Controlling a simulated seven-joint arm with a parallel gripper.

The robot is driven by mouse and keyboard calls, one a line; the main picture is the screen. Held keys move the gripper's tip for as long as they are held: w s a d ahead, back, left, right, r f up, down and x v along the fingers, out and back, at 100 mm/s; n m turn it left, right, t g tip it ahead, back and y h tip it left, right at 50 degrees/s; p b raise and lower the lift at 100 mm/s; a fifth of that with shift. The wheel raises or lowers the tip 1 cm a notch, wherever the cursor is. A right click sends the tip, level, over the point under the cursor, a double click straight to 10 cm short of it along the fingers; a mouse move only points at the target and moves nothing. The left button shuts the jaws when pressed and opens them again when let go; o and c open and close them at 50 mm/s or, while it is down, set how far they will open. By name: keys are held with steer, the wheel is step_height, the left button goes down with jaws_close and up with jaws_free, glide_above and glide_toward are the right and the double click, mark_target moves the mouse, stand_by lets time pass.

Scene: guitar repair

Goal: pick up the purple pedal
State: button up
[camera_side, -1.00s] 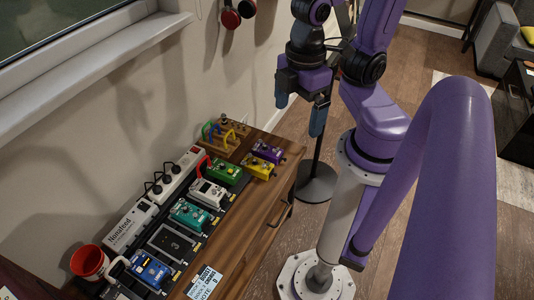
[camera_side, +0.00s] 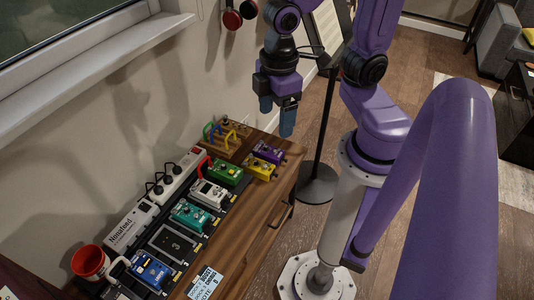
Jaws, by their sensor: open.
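The purple pedal (camera_side: 269,153) lies at the far right corner of the wooden cabinet top, beside the yellow pedal (camera_side: 260,168). My gripper (camera_side: 277,118) points down above the purple pedal, with a gap between them. Its two blue fingers are apart and nothing is between them. The purple pedal is in full view and not touched.
The green pedal (camera_side: 226,173), white pedal (camera_side: 209,195), teal pedal (camera_side: 190,215) and blue pedal (camera_side: 151,270) sit in a row on a dark board. A wooden rack with coloured cables (camera_side: 224,137) stands behind the purple pedal. A red mug (camera_side: 90,262) is at lower left.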

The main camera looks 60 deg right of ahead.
steer(key=w+d+f+m, duration=0.35)
steer(key=w+f, duration=0.35)
steer(key=w, duration=0.5)
steer(key=m, duration=0.8)
glide_above(267, 147)
step_height(267, 147, down, 24)
steer(key=r, duration=0.1)
step_height(267, 147, down, 17)
steer(key=shift+r, duration=0.1)
steer(key=c, duration=1)
